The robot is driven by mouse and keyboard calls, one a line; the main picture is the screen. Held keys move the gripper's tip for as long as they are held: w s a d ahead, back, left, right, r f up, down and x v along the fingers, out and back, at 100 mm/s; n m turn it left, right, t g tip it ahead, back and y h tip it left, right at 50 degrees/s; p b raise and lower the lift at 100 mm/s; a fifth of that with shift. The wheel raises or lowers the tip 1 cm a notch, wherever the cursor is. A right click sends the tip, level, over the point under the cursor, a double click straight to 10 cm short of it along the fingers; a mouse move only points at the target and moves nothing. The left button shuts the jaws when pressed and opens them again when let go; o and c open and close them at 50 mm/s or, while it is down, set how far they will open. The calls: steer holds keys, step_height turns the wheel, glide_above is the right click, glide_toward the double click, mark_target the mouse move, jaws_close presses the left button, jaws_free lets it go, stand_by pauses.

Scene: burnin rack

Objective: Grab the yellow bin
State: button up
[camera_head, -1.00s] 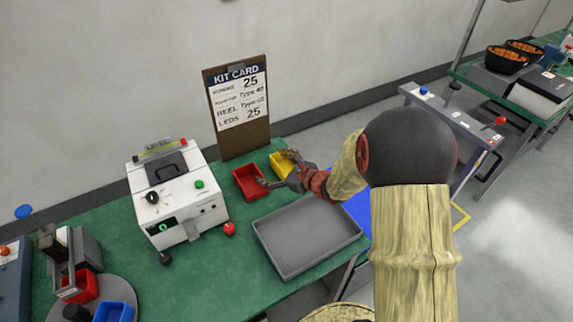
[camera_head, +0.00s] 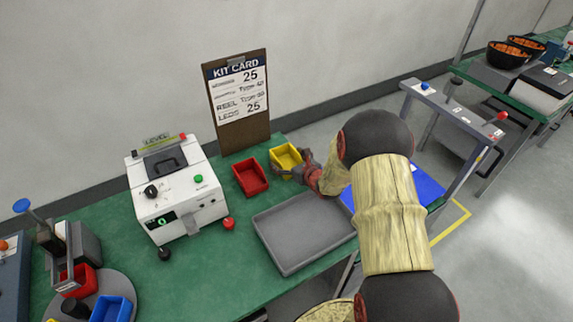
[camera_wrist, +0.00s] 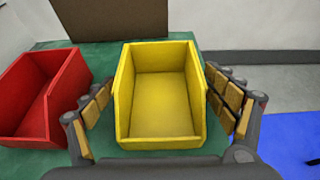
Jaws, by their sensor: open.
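The yellow bin (camera_head: 285,157) stands upright and empty on the green table, near its back right corner. It fills the middle of the wrist view (camera_wrist: 160,95), with its low front side toward me. My gripper (camera_head: 290,166) is at the bin in the head view. In the wrist view my gripper (camera_wrist: 163,108) is open, with one padded finger on each side of the bin. I cannot tell whether either finger touches.
A red bin (camera_head: 250,177) stands just left of the yellow bin. A grey tray (camera_head: 262,240) lies in front. The kit card board (camera_head: 240,135) stands behind. A white tester (camera_head: 178,215) is further left. A blue surface (camera_head: 425,188) lies to the right, past the table edge.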

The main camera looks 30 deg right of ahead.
steer(key=shift+w, duration=0.15)
steer(key=shift+c, duration=1.2)
steer(key=c, duration=1.1)
